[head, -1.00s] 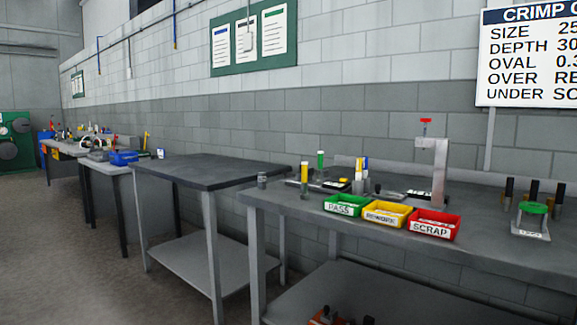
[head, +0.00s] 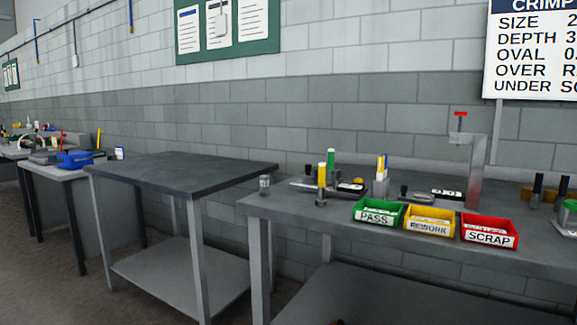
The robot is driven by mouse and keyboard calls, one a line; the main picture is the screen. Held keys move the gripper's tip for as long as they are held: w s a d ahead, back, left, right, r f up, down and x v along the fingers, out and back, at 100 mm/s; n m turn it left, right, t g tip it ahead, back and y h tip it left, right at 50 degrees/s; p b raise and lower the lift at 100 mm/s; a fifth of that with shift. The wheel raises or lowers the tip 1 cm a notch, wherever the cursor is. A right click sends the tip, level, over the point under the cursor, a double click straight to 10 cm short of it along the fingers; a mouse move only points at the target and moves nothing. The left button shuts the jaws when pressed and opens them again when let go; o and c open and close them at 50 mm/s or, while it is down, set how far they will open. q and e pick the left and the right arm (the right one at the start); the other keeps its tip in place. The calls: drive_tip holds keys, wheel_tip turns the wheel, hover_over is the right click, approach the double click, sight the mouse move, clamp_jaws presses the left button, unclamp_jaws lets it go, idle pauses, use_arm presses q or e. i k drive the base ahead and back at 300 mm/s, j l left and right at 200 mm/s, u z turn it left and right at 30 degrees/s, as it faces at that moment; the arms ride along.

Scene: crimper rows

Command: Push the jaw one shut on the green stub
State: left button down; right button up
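A green-topped upright piece (head: 331,159) stands at the back left of the right-hand bench. I cannot tell for certain whether it is the green stub. A yellow-topped piece (head: 322,174) stands just in front of it. I cannot pick out jaw one in this view. Neither of my grippers is in view.
Green PASS (head: 376,218), yellow REWORK (head: 429,228) and red SCRAP (head: 488,238) bins line the bench front (head: 283,212). A grey stand with a red top (head: 473,160) rises behind. An empty dark-topped table (head: 180,172) stands to the left, with a gap between.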

sight(308, 178)
drive_tip(key=i+j, duration=0.15)
drive_tip(key=j, duration=0.2)
drive_tip(key=i+j+z, duration=0.1)
drive_tip(key=j, duration=0.25)
drive_tip(key=i+j+z, duration=0.1)
drive_tip(key=i+j, duration=0.15)
drive_tip(key=j, duration=0.15)
